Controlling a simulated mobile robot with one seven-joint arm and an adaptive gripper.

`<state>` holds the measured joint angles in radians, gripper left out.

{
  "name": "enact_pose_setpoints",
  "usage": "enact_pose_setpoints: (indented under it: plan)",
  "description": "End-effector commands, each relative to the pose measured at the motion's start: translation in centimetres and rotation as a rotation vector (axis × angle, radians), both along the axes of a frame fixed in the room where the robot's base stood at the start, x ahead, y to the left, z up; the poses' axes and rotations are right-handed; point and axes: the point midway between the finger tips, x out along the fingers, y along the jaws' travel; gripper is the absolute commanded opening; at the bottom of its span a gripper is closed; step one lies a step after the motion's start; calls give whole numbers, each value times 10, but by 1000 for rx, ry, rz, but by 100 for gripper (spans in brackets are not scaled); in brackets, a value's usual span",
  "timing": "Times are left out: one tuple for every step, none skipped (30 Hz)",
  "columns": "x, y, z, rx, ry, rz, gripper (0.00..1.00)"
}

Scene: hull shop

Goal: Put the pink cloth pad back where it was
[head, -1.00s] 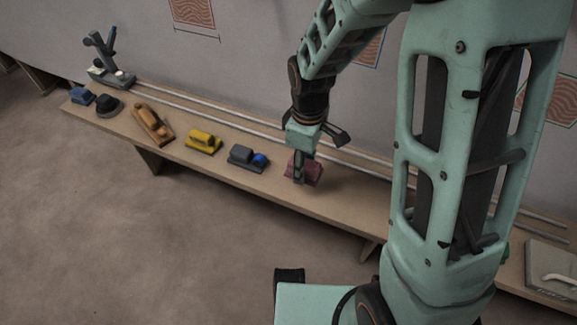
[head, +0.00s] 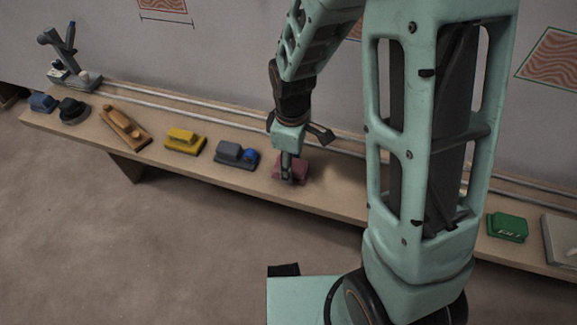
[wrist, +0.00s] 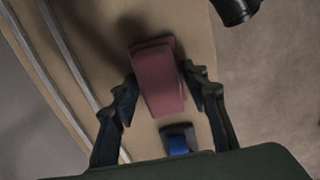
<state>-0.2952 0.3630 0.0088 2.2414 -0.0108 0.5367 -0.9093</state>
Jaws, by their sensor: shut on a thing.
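The pink cloth pad (head: 293,166) is at the bench top, right of the grey and blue block in the head view. My gripper (head: 287,172) points down over it and is shut on it. In the wrist view, the pink pad (wrist: 157,75) sits between the two dark fingers of my gripper (wrist: 164,88), one on each long side. I cannot tell whether its underside touches the bench or hangs just above it. The fingers hide part of its sides.
On the long bench (head: 330,200) stand a grey and blue block (head: 237,154), a yellow block (head: 185,141), a wooden plane (head: 124,127) and a green block (head: 507,227). Metal rails (head: 215,122) run along the back. My arm hides part of the bench.

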Motion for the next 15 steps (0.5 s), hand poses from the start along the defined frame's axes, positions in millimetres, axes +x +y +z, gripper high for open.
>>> enact_pose_setpoints:
  plan:
    - [0, 0, -1, 0, 0, 0, 20]
    - [0, 0, 0, 0, -1, 0, 20]
    - [0, 0, 0, 0, 0, 0, 20]
    - [0, 0, 1, 0, 0, 0, 20]
    - [0, 0, 0, 0, 0, 0, 20]
    - [0, 0, 0, 0, 0, 0, 20]
    - [0, 0, 0, 0, 0, 0, 20]
    - [0, 0, -1, 0, 0, 0, 20]
    - [0, 0, -1, 0, 0, 0, 43]
    - [0, 0, 0, 0, 0, 0, 47]
    - [0, 0, 0, 0, 0, 0, 50]
    - [0, 0, 0, 0, 0, 0, 54]
    - [0, 0, 0, 0, 0, 0, 58]
    - [0, 0, 0, 0, 0, 0, 59]
    - [0, 0, 0, 0, 0, 0, 59]
